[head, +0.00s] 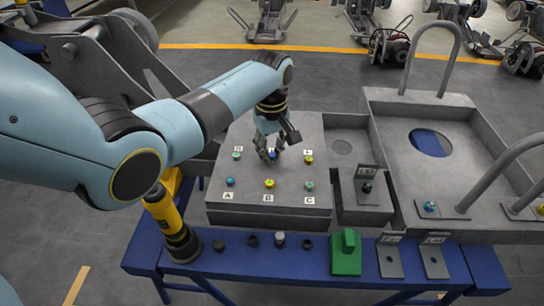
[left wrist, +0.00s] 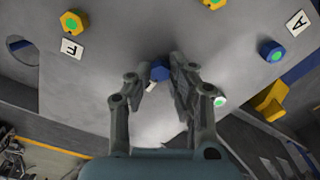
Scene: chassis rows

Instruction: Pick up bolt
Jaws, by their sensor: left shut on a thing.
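My left gripper (head: 271,152) reaches down over the grey block (head: 240,208) in the head view. It is shut on a blue bolt (head: 272,155), which also shows between the fingertips in the left wrist view (left wrist: 159,70). The fingers cover part of this bolt and the label beside it. Around it stand a pale green-topped bolt (head: 236,156) by D, a yellow bolt (head: 309,159) by F, a blue bolt (head: 230,182) by A, a yellow bolt (head: 269,183) by B and a green bolt (head: 309,185) by C. My right gripper is not in view.
A blue bench (head: 300,266) runs along the front, with small dark cylinders, a green block (head: 346,254) and two brackets (head: 435,261). A yellow-black tool (head: 170,225) stands at its left. A grey chassis (head: 470,150) with tall hoop handles lies to the right.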

